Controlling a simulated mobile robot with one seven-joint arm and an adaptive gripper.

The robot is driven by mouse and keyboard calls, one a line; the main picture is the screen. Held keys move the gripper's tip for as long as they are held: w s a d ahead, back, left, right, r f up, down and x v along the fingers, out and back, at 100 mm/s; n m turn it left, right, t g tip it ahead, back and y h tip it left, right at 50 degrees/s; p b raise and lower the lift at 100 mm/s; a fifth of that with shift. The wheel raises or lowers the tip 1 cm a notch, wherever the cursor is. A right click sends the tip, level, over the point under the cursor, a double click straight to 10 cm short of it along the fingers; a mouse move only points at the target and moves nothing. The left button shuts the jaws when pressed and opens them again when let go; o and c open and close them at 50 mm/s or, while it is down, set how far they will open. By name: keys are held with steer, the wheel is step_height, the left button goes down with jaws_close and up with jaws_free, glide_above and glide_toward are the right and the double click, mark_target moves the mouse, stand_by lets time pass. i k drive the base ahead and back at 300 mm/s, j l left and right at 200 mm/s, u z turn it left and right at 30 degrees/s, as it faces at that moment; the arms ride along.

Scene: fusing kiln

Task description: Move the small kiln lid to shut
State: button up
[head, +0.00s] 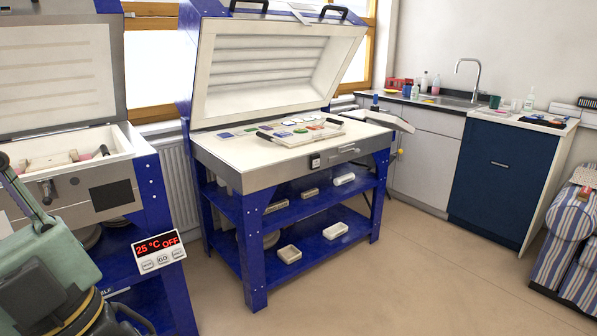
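The small kiln (135,176) stands at the left on a blue stand, partly cut off by the picture's edge. Its lid (60,75) is raised, with the pale inner face towards me. The open chamber below shows a white rim and a few small items inside. A control panel (158,250) on its stand reads 25 °C OFF. My gripper is not in view.
A larger kiln (225,174) with its lid (275,70) raised stands in the middle, with glass pieces on its bed. A green and black object, unclear what, covers the lower left corner. The floor (400,270) at the right is clear.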

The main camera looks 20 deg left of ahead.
mark_target(62, 66)
steer(key=i+u, duration=0.25)
steer(key=u, duration=0.2)
steer(key=i+u, duration=0.25)
steer(key=u, duration=0.2)
steer(key=i+u, duration=0.25)
steer(key=u, duration=0.2)
